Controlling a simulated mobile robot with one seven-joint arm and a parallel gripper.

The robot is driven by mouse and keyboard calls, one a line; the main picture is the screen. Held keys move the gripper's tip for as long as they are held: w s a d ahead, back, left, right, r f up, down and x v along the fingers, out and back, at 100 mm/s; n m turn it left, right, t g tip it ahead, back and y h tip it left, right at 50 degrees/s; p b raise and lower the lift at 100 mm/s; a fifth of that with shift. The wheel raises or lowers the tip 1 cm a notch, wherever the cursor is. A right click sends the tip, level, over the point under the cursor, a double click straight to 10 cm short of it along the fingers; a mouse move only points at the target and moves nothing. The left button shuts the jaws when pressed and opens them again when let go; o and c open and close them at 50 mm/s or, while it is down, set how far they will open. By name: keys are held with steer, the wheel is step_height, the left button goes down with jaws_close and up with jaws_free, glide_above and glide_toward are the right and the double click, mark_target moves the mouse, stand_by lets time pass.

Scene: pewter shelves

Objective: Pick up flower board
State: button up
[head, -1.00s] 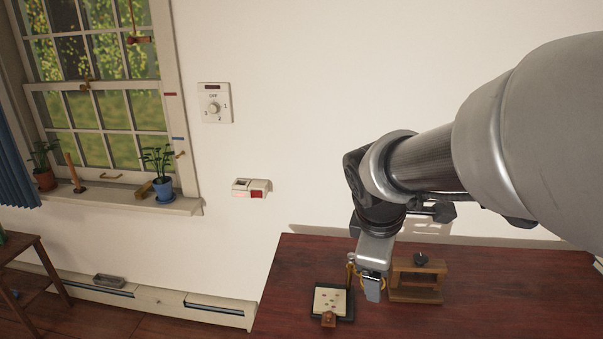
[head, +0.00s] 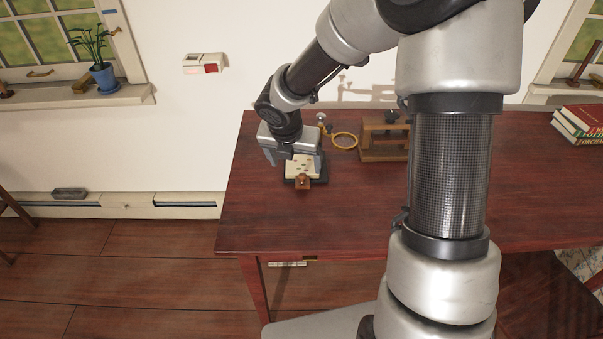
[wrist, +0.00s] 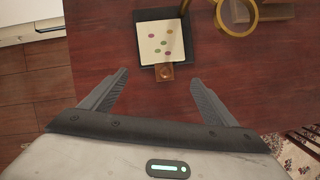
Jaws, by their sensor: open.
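The flower board (head: 303,169) is a cream square with small coloured dots on a dark base, with a brown wooden block at its front edge. It lies on the dark red wooden table (head: 350,210), near the left end. In the wrist view the board (wrist: 162,42) is at the top centre, ahead of the fingertips. My gripper (head: 293,160) is open and empty, with its fingers spread. In the head view it hangs over the board and hides its back part. The wrist view shows both fingers of my gripper (wrist: 160,85) apart from the board.
A brass-coloured ring (head: 345,141) and a wooden frame with a dark knob (head: 384,138) stand right of the board. Books (head: 580,125) lie at the table's far right. The table front is clear. A potted plant (head: 103,75) stands on the window sill.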

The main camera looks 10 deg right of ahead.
mark_target(297, 178)
steer(key=x, duration=0.2)
steer(key=shift+w+f+b, duration=0.1)
steer(key=shift+f+b, duration=0.15)
steer(key=shift+b, duration=0.05)
steer(key=x, duration=0.1)
steer(key=b+x, duration=0.1)
steer(key=x, duration=0.1)
steer(key=b+x, duration=0.1)
steer(key=x, duration=0.1)
steer(key=shift+a+f, duration=0.15)
steer(key=shift+a, duration=0.1)
steer(key=c, duration=1.2)
